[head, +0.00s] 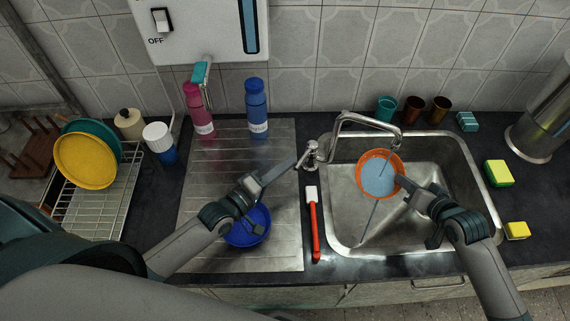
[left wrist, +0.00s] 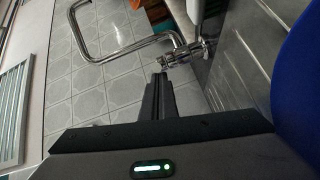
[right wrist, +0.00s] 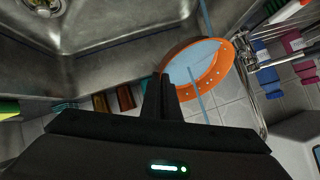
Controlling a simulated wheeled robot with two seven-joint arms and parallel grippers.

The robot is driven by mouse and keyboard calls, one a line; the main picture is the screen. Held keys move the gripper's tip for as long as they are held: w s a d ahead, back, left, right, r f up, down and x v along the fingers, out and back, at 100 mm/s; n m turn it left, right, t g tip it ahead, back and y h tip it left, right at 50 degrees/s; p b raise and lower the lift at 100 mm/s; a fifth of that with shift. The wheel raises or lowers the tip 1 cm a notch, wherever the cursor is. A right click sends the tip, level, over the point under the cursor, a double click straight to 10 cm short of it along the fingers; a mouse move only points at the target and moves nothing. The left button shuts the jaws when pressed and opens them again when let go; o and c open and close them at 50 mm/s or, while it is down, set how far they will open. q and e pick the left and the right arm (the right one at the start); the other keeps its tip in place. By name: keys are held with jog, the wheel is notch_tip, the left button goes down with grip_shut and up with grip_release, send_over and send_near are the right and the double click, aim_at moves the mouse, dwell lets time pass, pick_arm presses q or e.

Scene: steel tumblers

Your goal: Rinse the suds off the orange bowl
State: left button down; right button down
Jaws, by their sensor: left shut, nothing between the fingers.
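The orange bowl (head: 367,186) is in the air over the sink basin (head: 340,235). Pale blue water fills its inside, and I make out no white suds. My right gripper (head: 401,182) is shut on its right rim; the bowl also shows in the right wrist view (right wrist: 228,72). A thin stream of water (head: 368,222) runs below the bowl to the sink floor. The tap (head: 350,118) has its spout above the bowl, with water under it. My left gripper (head: 296,161) is shut and empty, its tips close to the tap's base (left wrist: 192,53); contact is unclear.
A blue bowl (head: 247,228) sits on the drainboard (head: 205,195), partly under my left arm. A red-handled brush (head: 315,225) lies left of the sink. Sponges (head: 498,173) are right of it, cups (head: 412,108) behind. A dish rack (head: 90,215) with plates stands left.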

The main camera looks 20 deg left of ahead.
pick_arm(q)
jog(key=shift+s+d+n+t+y, duration=0.25)
jog(key=shift+d+n+y, duration=0.15)
jog(key=shift+d, duration=0.15)
jog(key=shift+s+d+n+t+y, duration=0.2)
jog(key=shift+d+n+y, duration=0.15)
jog(key=shift+d, duration=0.2)
jog(key=shift+a, duration=0.2)
jog(key=a+r+v, duration=0.1)
jog(key=a+v, duration=0.1)
jog(key=v, duration=0.9)
jog(key=shift+w+a, duration=0.2)
jog(key=shift+w, duration=0.1)
